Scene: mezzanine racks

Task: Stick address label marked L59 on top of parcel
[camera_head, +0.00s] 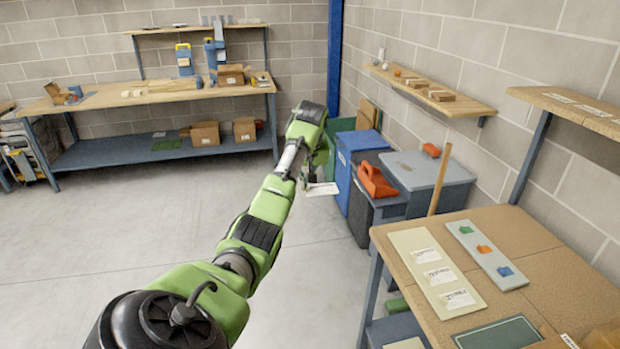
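My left arm reaches from the lower left to the middle of the camera_head view. Its gripper (318,184) hangs over the floor in front of the bins, away from the packing table (548,262). A small pale flat piece shows at its tip. I cannot tell whether it is a label or part of the gripper, nor whether the fingers are shut. On the table a beige sheet (412,240) carries white labels (441,276) in a row. Their print is too small to read. A brown box-like thing (604,336), possibly the parcel, is cut off at the lower right corner. My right gripper is not in view.
A grey strip (465,233) with green, orange and blue pieces lies beside the sheet. A dark green mat (497,334) is at the table's front. A blue bin (362,143) and a grey-lidded bin (430,170) stand beyond. Open floor (130,225) lies left.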

